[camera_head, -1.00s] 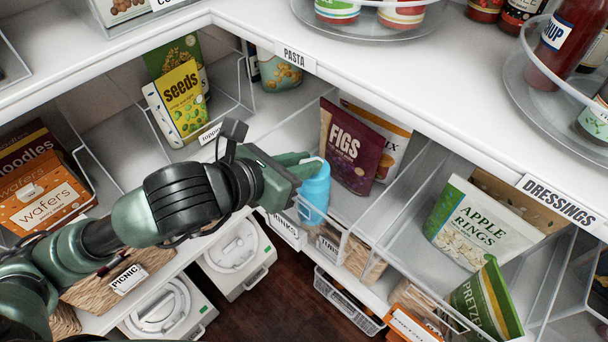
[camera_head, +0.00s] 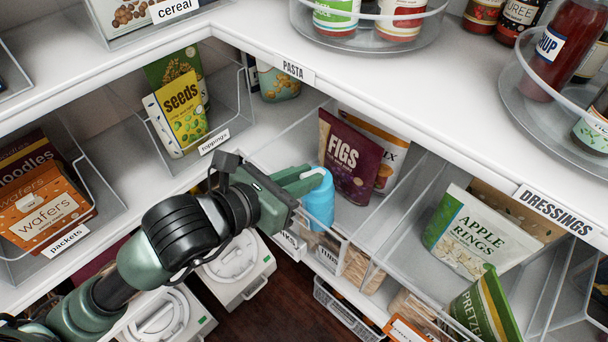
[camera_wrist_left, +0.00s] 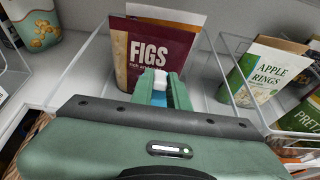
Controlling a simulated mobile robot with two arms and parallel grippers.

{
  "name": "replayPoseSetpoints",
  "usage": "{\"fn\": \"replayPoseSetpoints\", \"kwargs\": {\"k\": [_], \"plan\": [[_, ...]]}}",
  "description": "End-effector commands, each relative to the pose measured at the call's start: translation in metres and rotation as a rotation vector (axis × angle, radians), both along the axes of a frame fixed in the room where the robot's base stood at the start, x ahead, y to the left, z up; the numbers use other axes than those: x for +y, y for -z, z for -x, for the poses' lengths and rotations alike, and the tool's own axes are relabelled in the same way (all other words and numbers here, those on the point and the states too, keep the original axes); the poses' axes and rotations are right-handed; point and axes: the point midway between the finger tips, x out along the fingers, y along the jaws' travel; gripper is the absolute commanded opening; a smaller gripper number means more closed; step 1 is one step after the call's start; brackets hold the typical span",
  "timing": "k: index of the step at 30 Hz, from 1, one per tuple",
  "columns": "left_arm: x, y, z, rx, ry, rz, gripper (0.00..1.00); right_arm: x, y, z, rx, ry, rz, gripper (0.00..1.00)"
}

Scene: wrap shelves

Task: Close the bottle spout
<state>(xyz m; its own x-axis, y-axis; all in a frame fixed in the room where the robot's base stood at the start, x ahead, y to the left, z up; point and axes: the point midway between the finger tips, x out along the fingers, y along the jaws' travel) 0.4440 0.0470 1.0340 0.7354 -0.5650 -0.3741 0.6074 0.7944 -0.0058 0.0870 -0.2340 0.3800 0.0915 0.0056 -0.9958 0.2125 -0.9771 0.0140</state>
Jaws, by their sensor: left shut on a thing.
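A blue bottle (camera_head: 318,205) with a white spout at its top stands tilted in the picture at the front of the clear bin that holds the figs bag. My left gripper (camera_head: 314,178) comes in from the left and is shut on the bottle's white spout. In the left wrist view the green fingers (camera_wrist_left: 162,84) close around the white spout (camera_wrist_left: 160,78), with a little blue bottle (camera_wrist_left: 159,98) between them. The fingers hide much of the spout, so I cannot tell whether it is open or closed. My right gripper is not in view.
The purple figs bag (camera_head: 348,158) stands just behind the bottle. Clear bin walls (camera_head: 395,200) rise to the right, beside an apple rings bag (camera_head: 480,232). A white upper shelf (camera_head: 400,95) overhangs at the back. A seeds packet (camera_head: 181,108) stands at the left.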

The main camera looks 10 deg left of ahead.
Motion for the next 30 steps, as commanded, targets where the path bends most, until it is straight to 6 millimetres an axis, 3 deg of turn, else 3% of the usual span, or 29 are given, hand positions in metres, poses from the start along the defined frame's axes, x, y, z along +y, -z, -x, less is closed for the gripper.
{"fn": "replayPoseSetpoints", "kwargs": {"k": [17,18,20,30], "plan": [[-0.0002,-0.0003,0.0001,0.000,0.001,0.000,0.00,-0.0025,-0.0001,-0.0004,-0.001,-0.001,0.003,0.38],[-0.0001,-0.0002,0.0001,0.000,0.001,0.000,0.21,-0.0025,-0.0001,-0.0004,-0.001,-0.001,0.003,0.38],[-0.0001,-0.0002,0.0001,0.000,0.001,0.000,0.38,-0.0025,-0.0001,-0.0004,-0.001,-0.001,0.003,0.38],[0.0002,-0.0009,0.0005,0.001,0.000,0.000,0.38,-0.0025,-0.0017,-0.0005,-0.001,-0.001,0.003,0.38]]}}
